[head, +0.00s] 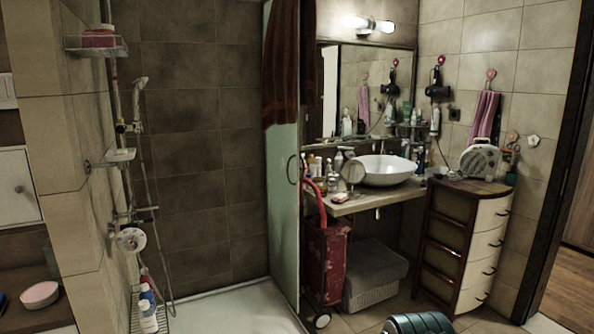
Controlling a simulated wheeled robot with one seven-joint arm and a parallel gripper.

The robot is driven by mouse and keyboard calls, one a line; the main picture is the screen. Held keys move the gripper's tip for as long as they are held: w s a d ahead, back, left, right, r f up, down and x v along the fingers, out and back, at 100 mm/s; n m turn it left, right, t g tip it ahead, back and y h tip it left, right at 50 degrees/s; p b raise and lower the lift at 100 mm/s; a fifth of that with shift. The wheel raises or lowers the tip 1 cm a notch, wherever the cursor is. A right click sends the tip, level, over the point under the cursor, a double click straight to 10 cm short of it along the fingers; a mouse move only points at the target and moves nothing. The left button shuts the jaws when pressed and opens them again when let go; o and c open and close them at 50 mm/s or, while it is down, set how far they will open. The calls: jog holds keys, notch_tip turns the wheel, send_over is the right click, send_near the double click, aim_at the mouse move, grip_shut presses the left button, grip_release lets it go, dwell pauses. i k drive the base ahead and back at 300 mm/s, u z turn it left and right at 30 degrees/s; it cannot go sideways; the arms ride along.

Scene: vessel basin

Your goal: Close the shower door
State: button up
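The shower door (284,215) is a pale greenish glass panel at the right side of the shower, seen at a steep angle. A thin curved handle (291,170) is on it at mid height. A dark red towel (281,65) hangs over its top. The shower space to its left is uncovered, with the white shower tray (225,308) and tiled back wall in plain view. My gripper is not in view; only a rounded dark teal part of my arm shows at the bottom edge, right of centre, well apart from the door.
A red wheeled trolley (324,262) and grey basket (374,277) stand just right of the door, under the basin (383,170) counter. A curved drawer cabinet (462,245) stands farther right. Shower rail and bottle rack (150,310) are at left. Some tiled floor is clear below the basket.

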aim_at(282, 142)
jog(key=z, duration=0.8)
jog(key=i, duration=1.2)
jog(key=z, duration=0.5)
jog(key=i, duration=1.35)
jog(key=u, duration=1.35)
jog(key=i, duration=0.85)
jog(key=u, duration=0.8)
